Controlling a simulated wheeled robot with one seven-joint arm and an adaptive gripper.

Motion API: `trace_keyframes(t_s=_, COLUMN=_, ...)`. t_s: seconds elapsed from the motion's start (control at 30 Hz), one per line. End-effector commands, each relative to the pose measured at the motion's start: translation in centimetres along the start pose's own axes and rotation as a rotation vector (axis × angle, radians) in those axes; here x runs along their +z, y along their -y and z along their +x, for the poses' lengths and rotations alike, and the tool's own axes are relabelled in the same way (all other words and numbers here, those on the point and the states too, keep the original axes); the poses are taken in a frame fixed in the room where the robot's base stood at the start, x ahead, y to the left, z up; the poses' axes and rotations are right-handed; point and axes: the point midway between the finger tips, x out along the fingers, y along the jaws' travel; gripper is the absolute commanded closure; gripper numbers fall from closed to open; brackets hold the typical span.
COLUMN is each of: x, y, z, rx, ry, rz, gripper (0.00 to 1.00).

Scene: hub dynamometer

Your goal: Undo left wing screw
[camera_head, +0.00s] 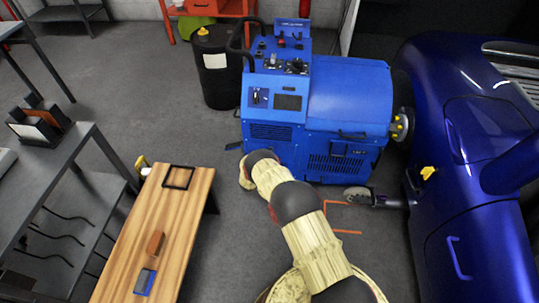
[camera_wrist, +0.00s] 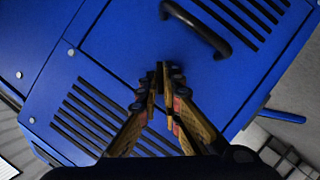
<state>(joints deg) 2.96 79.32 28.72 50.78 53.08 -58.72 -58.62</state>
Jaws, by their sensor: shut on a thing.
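My gripper (camera_wrist: 165,72) is in the wrist view, its two fingers drawn together against a blue panel (camera_wrist: 135,35) of the dynamometer. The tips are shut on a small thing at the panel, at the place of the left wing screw. The fingers hide nearly all of it, so its shape and turn cannot be told. In the head view the blue dynamometer (camera_head: 345,95) stands at the centre, and my arm reaches its lower front left. My gripper is hidden there behind my own arm.
A black handle (camera_wrist: 200,28) and vent slots lie close to the fingers. A wooden bench (camera_head: 190,205) stands at the left with a black frame (camera_head: 179,177) and small blocks on it. A dark drum (camera_head: 217,75) is behind, a blue car (camera_head: 465,130) at the right.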

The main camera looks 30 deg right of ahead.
Motion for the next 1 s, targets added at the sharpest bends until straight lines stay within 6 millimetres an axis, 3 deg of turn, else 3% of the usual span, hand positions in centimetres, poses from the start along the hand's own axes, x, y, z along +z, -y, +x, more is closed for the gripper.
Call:
trace_keyframes(t_s=0.6, x=0.33, y=0.67, z=0.06, rx=0.219, ry=-0.001, rz=-0.534, gripper=1.0)
trace_keyframes(t_s=1.0, x=0.38, y=0.82, z=0.1, rx=0.316, ry=-0.002, rz=-0.77, gripper=1.0)
